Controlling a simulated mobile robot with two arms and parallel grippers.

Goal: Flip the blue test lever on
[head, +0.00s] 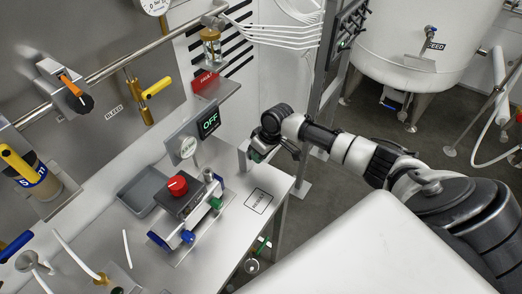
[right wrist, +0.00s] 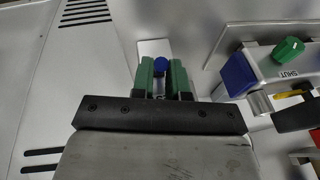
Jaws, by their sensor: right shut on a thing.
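The blue test lever (right wrist: 161,64) shows in the right wrist view as a small rounded blue tip between my green fingertips. My right gripper (right wrist: 161,78) is shut on it, one finger on each side. In the head view my right gripper (head: 256,154) is at the bench's far right corner, beside a small grey upright plate (head: 243,157). The lever's tip is hidden there. A dark display (head: 208,123) left of the gripper reads OFF in green. My left gripper is out of view.
A valve block with a red knob (head: 177,186), a blue knob (head: 188,237) and a green knob (head: 216,203) stands on the bench. A grey tray (head: 143,190) lies left of it. A metal frame post (head: 305,170) stands close behind my right arm.

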